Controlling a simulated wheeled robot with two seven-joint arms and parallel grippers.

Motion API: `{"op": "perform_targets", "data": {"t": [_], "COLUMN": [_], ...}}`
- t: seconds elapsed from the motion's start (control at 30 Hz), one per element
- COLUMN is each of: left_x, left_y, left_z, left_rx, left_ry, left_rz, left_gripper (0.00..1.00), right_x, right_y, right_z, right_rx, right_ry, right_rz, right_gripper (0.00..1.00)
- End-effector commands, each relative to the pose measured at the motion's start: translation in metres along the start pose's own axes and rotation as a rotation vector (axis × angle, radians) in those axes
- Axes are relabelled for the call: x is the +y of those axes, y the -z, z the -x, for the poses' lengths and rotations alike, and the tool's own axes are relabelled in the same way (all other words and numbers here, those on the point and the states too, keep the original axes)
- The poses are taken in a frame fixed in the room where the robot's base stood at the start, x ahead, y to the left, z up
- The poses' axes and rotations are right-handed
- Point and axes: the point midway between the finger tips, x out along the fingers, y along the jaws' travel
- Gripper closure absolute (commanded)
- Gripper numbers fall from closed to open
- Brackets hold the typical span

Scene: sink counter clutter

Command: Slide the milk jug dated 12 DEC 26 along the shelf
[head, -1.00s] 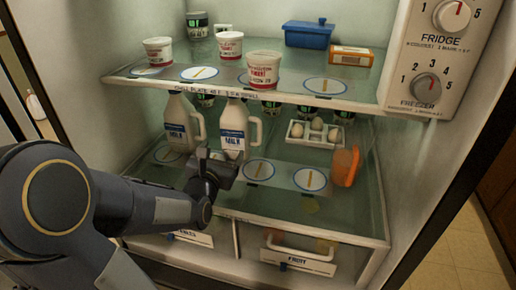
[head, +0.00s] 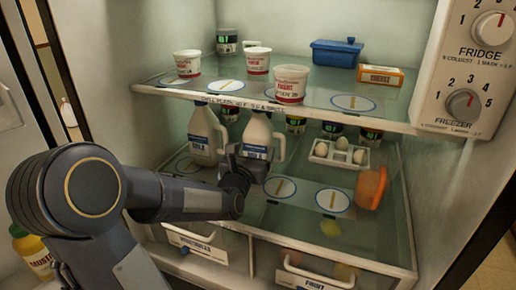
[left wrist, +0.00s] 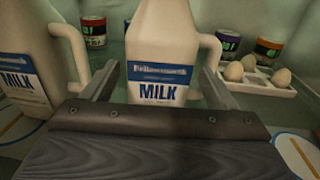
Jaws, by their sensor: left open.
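Two white milk jugs with blue labels stand upright side by side on the middle fridge shelf (head: 280,214): a left jug (head: 203,133) and a right jug (head: 257,133). The left wrist view also shows the left jug (left wrist: 25,50) and the right jug (left wrist: 163,45). No date is readable on either. My left gripper (head: 247,160) is open in front of the right jug. In the left wrist view, its fingers (left wrist: 155,85) reach along both sides of that jug, the left one between the two jugs. Contact cannot be told. My right gripper is not in view.
An egg tray (head: 340,154) and a tipped orange container (head: 371,187) are on the shelf to the right. Jars (head: 296,124) stand behind. The upper shelf (head: 220,88) with yogurt tubs hangs close above the jugs. Round marked spots (head: 332,200) right of the gripper are clear.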

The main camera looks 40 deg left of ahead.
Motion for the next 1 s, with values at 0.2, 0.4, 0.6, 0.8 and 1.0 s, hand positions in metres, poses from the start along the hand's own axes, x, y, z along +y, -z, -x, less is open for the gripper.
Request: {"op": "perform_targets", "data": {"t": [0.2, 0.4, 0.6, 0.8, 1.0], "left_x": [-0.001, 0.0, 0.0, 0.0, 0.0], "left_y": [0.002, -0.001, -0.001, 0.0, 0.0], "left_z": [-0.041, -0.061, -0.067, -0.066, -0.066], "left_rx": [0.0, -0.001, 0.0, 0.0, 0.0], "left_ry": [0.003, 0.001, 0.001, 0.0, 0.0], "left_rz": [0.008, 0.003, -0.001, -0.001, 0.0], "left_gripper": [0.2, 0.2, 0.2, 0.2, 0.46], "right_x": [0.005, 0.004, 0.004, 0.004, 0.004], "right_y": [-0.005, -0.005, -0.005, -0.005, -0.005], "right_z": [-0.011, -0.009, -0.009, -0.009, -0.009], "right_rx": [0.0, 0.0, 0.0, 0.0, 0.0], "right_ry": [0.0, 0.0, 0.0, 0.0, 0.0], "right_rz": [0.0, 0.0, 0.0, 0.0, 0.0], "right_gripper": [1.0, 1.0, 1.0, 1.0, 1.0]}}
